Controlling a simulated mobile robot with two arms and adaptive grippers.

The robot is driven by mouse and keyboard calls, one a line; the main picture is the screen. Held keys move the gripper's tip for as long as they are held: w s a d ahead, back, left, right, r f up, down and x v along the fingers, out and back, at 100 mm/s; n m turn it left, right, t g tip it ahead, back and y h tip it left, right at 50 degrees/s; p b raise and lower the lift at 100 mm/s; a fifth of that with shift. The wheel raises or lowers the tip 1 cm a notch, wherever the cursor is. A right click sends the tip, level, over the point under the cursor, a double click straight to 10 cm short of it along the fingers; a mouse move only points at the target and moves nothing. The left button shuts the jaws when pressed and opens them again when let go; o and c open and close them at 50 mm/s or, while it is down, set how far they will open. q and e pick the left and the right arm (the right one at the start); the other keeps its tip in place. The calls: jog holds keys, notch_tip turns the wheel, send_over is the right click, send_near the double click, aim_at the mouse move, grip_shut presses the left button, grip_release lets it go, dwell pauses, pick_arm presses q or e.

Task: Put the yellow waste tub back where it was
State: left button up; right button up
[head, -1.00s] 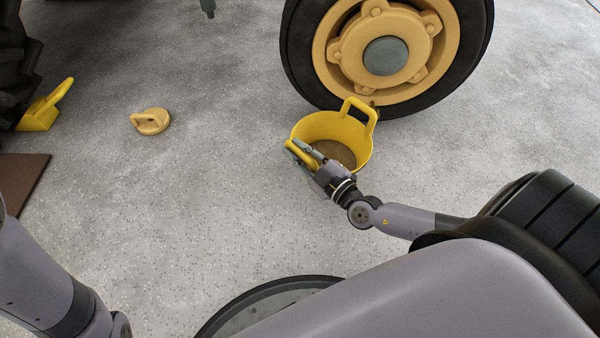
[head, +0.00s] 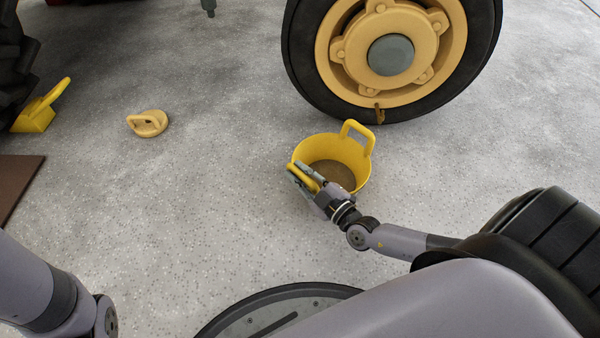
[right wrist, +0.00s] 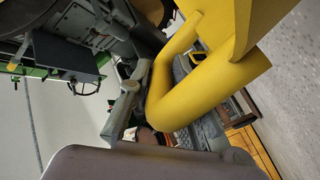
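The yellow waste tub (head: 345,152) is upright in the head view, just in front of the tractor's wheel, with a brownish inside bottom. One handle stands up on its far right rim. My right gripper (head: 306,173) is shut on the near left handle. In the right wrist view the yellow handle (right wrist: 205,95) fills the space by the finger, with part of the tub wall above. I cannot tell whether the tub's base touches the floor. My left gripper is out of view; only part of my left arm shows at the lower left.
The tractor wheel (head: 335,85) with a yellow hub stands behind the tub. A pale yellow round object with a handle (head: 148,123) and a yellow wedge (head: 36,118) by the dark rear tyre (head: 12,75) are at left. A brown mat (head: 15,180) lies at the left edge. The floor between is clear.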

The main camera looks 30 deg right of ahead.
aim_at(316, 188)
jog(key=o, duration=0.4)
jog(key=shift+c, duration=0.2)
jog(key=p+v, duration=0.3)
jog(key=v, duration=0.7)
jog(key=shift+s+d+r, duration=0.1)
jog(key=shift+s, duration=0.2)
jog(key=shift+s+d, duration=0.1)
jog(key=shift+s, duration=0.55)
